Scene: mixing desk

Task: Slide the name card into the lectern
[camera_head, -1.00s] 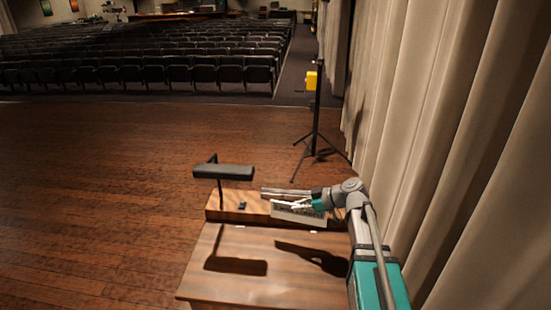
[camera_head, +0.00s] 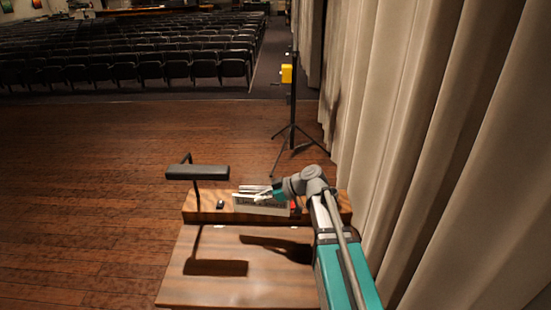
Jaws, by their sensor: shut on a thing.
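A silver slotted bar or holder (camera_head: 256,187) shows just behind the card. I cannot tell whether the card touches it or the ledge. The card hides part of the ledge.
A black lamp (camera_head: 197,172) stands over the lectern's left side. A small dark object (camera_head: 220,204) lies on the ledge left of the card, and something red (camera_head: 295,207) shows at its right. A tripod stand (camera_head: 292,130) is behind, and curtains (camera_head: 420,130) hang close on the right.

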